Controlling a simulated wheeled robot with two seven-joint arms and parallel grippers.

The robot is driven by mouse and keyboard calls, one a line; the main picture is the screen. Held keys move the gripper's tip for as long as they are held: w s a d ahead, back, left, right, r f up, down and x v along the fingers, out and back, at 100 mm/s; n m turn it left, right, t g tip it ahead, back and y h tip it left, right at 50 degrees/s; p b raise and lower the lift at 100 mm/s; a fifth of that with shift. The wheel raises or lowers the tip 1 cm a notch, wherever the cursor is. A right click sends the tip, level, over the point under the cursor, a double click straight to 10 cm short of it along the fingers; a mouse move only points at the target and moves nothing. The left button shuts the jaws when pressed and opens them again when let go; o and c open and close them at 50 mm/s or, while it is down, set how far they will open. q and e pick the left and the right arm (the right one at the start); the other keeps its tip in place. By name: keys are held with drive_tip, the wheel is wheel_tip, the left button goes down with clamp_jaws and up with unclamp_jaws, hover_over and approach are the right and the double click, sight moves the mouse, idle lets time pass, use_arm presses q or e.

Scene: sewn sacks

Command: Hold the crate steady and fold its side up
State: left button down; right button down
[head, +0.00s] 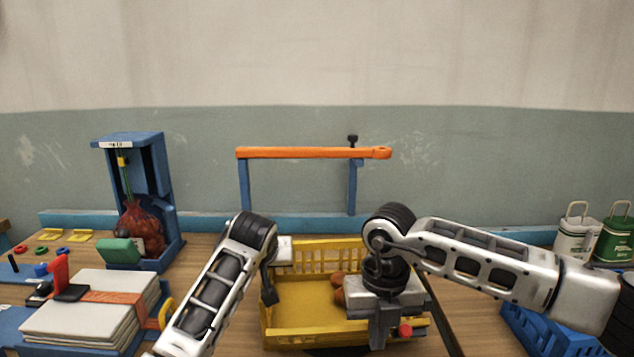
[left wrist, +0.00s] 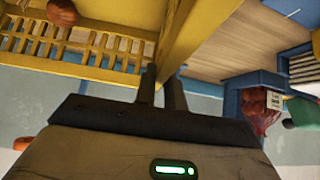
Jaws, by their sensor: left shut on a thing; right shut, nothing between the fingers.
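The yellow crate (head: 300,322) stands on the table in front of me, with its slatted back wall upright; its right part is hidden by my right arm. In the left wrist view, my left gripper (left wrist: 162,84) is shut on the crate's yellow wall (left wrist: 192,38) near a corner, beside the slatted wall (left wrist: 85,48). In the head view the left fingers are mostly hidden by my arm at the crate's left side. My right gripper (head: 379,338) is shut and empty, pointing down over the crate's right front part. Whether it touches the crate is unclear.
Round brown items (head: 339,289) lie in the crate. An orange bar on blue posts (head: 312,153) stands behind. At left are a blue stand with a red net sack (head: 141,228) and a pile of folded sacks (head: 85,315). A blue crate (head: 540,332) is at right.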

drive_tip(key=shift+w, duration=0.25)
drive_tip(key=shift+w+d+r, duration=0.1)
drive_tip(key=shift+w+r, duration=0.15)
drive_tip(key=shift+w, duration=0.25)
drive_tip(key=shift+w+d+r, duration=0.1)
drive_tip(key=shift+w+r, duration=0.15)
drive_tip(key=shift+w, duration=0.2)
drive_tip(key=shift+w, duration=0.15)
drive_tip(key=shift+w+a+r, duration=0.1)
drive_tip(key=shift+w+r, duration=0.1)
drive_tip(key=shift+w, duration=0.7)
drive_tip(key=shift+w+a+f, duration=0.1)
drive_tip(key=shift+w, duration=0.9)
